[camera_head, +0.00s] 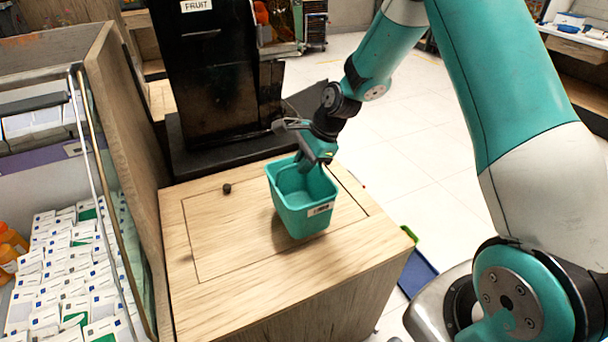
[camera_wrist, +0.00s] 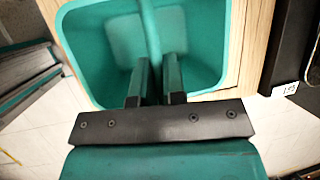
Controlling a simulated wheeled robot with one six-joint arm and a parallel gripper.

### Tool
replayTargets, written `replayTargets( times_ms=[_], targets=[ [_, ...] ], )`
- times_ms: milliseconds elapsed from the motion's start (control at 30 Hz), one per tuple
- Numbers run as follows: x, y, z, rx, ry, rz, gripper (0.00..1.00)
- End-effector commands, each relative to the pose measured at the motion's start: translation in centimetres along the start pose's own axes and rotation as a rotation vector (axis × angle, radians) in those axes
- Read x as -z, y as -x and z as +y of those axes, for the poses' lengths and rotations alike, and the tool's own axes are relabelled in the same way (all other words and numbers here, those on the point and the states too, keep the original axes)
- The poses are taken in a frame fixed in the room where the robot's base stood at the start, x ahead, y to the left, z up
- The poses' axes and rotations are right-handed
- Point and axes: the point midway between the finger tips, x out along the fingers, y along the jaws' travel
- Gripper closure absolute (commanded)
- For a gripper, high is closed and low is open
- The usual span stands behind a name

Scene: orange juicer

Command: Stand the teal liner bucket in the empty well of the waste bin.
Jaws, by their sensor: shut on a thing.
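The teal liner bucket (camera_head: 304,212) is upright, open-topped and has a small white label on its front. It is over the wooden counter top; its shadow lies to the left, and a small gap below it is hard to judge. My gripper (camera_head: 316,161) is shut on the bucket at its back right side. In the wrist view, the bucket (camera_wrist: 205,45) opens beneath my gripper (camera_wrist: 155,84), its fingers around a narrow teal strip. On the floor right of the counter is a blue bin-like thing (camera_head: 416,272) with a green edge, partly hidden; I cannot tell whether it is the waste bin.
The wooden counter (camera_head: 225,285) has an inset panel outline and a small dark knob (camera_head: 227,188). A black juicer machine (camera_head: 205,75) stands behind it. A wooden wall and glass pane (camera_head: 118,215) border the left, beside a case of white cartons (camera_head: 65,260). Tiled floor is open at right.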

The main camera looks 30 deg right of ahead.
Motion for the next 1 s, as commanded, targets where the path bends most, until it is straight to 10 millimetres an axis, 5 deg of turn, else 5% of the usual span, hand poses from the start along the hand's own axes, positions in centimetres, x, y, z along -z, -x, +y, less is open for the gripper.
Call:
replayTargets(
  times_ms=[333, 667, 700, 800, 1000],
  targets=[
    [1.4, -3.5, 0.8, -0.001, 0.0, 0.0, 1.0],
    [1.6, -3.9, 0.8, 0.0, 0.001, 0.0, 1.0],
    [1.6, -3.9, 0.8, 0.0, 0.001, 0.0, 0.85],
    [1.6, -3.8, 0.8, 0.0, 0.001, 0.0, 0.64],
    [1.6, -3.8, 0.8, 0.0, 0.001, 0.0, 0.64]
  ],
)
